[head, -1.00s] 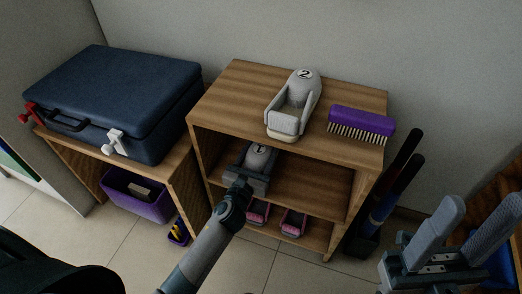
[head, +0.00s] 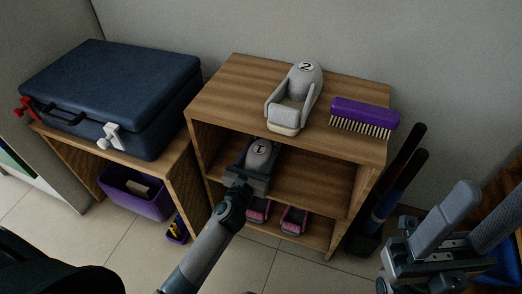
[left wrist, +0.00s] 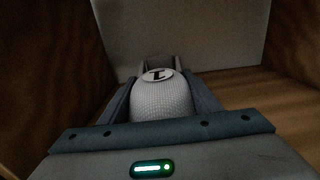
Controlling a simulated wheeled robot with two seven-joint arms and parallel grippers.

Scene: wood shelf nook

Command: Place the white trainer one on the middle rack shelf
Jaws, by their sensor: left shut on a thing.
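The white trainer one (head: 261,153), marked "1", is inside the middle compartment of the wooden rack, at its left side. My left gripper (head: 250,168) reaches in from the front and is shut on it. In the left wrist view the trainer (left wrist: 162,98) sits between my two fingers (left wrist: 160,100), toe cap and number facing me. The middle shelf (head: 310,184) is bare to the right of it. Whether the sole touches the shelf cannot be told. My right gripper (head: 460,222) is at the lower right, away from the rack, its fingers apart and nothing seen between them.
A white trainer marked "2" (head: 295,97) and a purple brush (head: 364,117) are on the rack top. Pink shoes (head: 294,218) stand on the bottom shelf. A blue suitcase (head: 113,95) lies on the left unit. Dark upright rollers (head: 393,190) stand right of the rack.

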